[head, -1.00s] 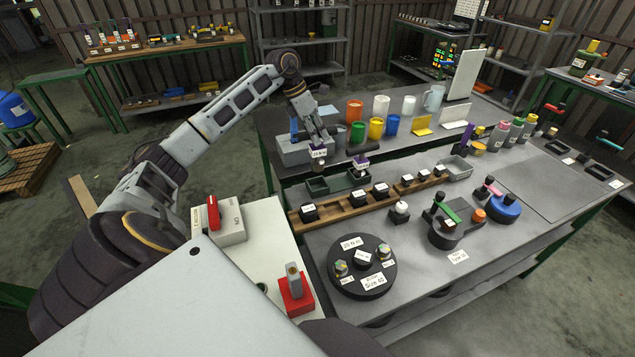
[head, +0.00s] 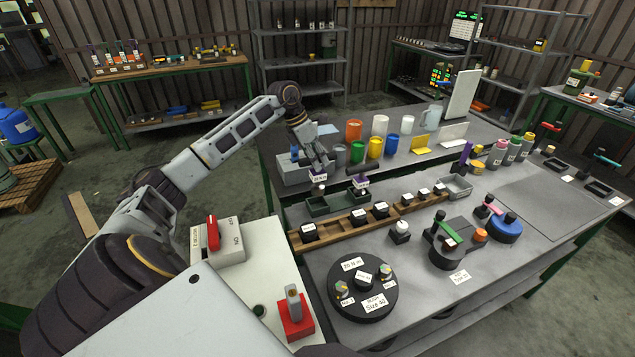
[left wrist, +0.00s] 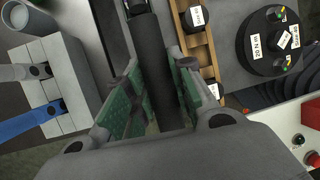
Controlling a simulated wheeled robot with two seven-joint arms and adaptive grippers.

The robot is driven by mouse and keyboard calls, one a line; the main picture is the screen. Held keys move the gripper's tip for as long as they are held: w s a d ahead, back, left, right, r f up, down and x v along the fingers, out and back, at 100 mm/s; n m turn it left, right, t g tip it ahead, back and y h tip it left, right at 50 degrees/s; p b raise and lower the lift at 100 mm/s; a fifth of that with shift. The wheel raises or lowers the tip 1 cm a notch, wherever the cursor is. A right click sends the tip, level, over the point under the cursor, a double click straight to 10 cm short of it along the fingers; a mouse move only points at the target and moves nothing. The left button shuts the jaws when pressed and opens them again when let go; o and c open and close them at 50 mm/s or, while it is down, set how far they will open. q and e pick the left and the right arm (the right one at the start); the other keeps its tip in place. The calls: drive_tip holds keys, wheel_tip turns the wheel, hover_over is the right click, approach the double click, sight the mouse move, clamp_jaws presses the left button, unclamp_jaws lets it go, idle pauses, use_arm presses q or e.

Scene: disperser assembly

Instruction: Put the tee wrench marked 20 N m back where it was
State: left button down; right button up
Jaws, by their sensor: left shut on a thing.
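My left gripper (head: 318,160) is shut on the dark tee wrench (left wrist: 155,65), whose thick bar runs between the green-padded fingers in the left wrist view. In the head view a white tag (head: 318,177), seemingly the 20 N m one, shows just below the fingers, above the left part of the dark green tray (head: 338,206). The lower end of the wrench is hard to make out, and I cannot tell whether it touches the tray. A second tagged, purple-topped piece (head: 361,183) stands at the tray's right part. My right gripper is not in view.
A wooden rack (head: 340,229) with tagged black pieces lies in front of the tray. A grey block holder (head: 292,171) is left of the gripper, and coloured cups (head: 375,147) stand behind. A round black fixture (head: 345,308) sits nearer.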

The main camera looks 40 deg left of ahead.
sight(318, 178)
use_arm(q)
wheel_tip(318, 178, down, 3)
drive_tip(key=shift+f, duration=0.45)
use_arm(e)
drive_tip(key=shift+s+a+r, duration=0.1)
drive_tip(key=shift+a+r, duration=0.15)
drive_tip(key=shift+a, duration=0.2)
use_arm(q)
drive_tip(key=shift+f+p, duration=0.45)
drive_tip(key=shift+f, duration=1.4)
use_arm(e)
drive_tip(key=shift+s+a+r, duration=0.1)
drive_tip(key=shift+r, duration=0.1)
use_arm(q)
drive_tip(key=shift+f, duration=0.15)
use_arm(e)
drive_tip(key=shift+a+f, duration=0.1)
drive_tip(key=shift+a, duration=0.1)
use_arm(q)
drive_tip(key=c, duration=1.3)
unclamp_jaws()
drive_tip(key=shift+o, duration=0.3)
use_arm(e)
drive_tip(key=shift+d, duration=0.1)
